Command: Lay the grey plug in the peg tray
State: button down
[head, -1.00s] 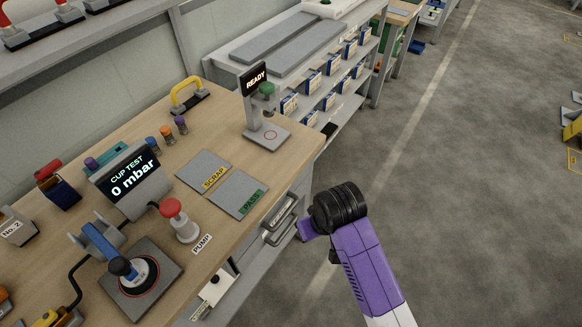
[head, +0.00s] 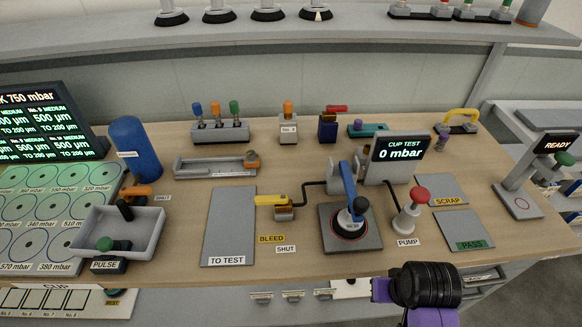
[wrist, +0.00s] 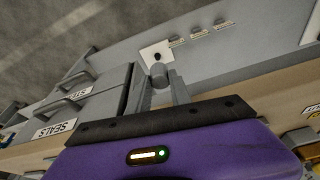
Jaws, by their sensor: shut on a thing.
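The grey plug (wrist: 160,78) is a short cylinder between the two fingers of my gripper (wrist: 162,88) in the wrist view. My gripper is shut on it. Behind the plug, a white plate (wrist: 152,49) with a dark round spot shows on the grey bench front. In the head view my purple gripper (head: 381,290) is at the bench's front edge, below the PUMP label; its fingertips and the plug cannot be made out there. An open pale grey tray (head: 150,240) stands at the bench's left front, with a dark peg-like thing at it. I cannot tell for sure that it is the peg tray.
The wooden bench (head: 295,262) carries a TO TEST plate (head: 228,225), a cup test stand (head: 352,243), a red pump button (head: 421,195), and SCRAP and PASS plates. A narrow grey holder (head: 215,167) and a rack of coloured pegs (head: 220,132) stand behind. A blue cylinder (head: 133,150) stands at left.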

aim_at(136, 227)
jog(key=u, duration=1.75)
jog(key=l, duration=0.1)
